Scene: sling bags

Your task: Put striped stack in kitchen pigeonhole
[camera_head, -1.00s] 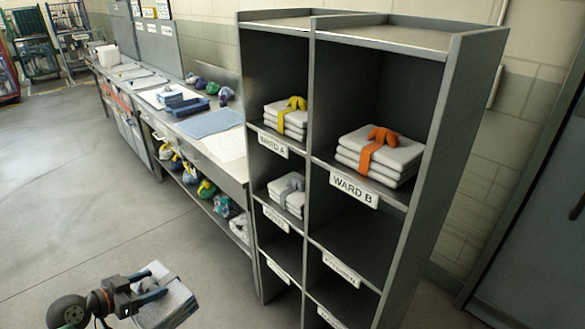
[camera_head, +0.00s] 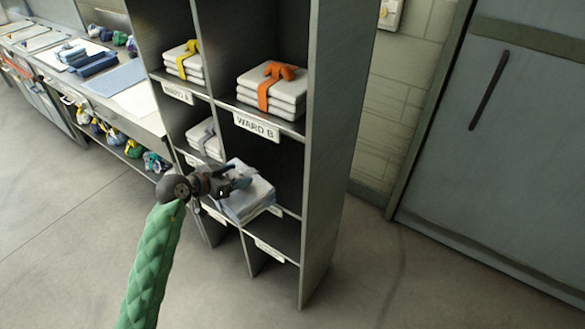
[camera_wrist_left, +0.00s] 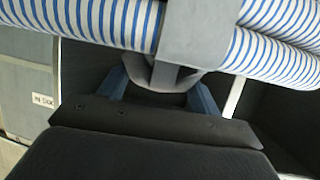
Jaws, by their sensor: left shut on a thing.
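The striped stack (camera_head: 248,205) is a folded pile with blue and white stripes and a grey band, clearest in the left wrist view (camera_wrist_left: 100,22). My left gripper (camera_head: 236,184) is shut on the band's loop on top of the stack; its fingers also show in the left wrist view (camera_wrist_left: 160,88). The stack is tilted in the head view, in front of the right-hand column's compartment below WARD B. Whether any of it is past the front edge I cannot tell. The kitchen pigeonhole's label (camera_head: 275,210) is mostly hidden by the stack. My right gripper is out of view.
The grey shelf unit (camera_head: 334,130) holds an orange-banded stack (camera_head: 272,88) above WARD B, a yellow-banded stack (camera_head: 183,60) above WARD A and a grey-banded stack (camera_head: 205,140) lower left. A bench (camera_head: 130,105) stands left. Open floor lies in front.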

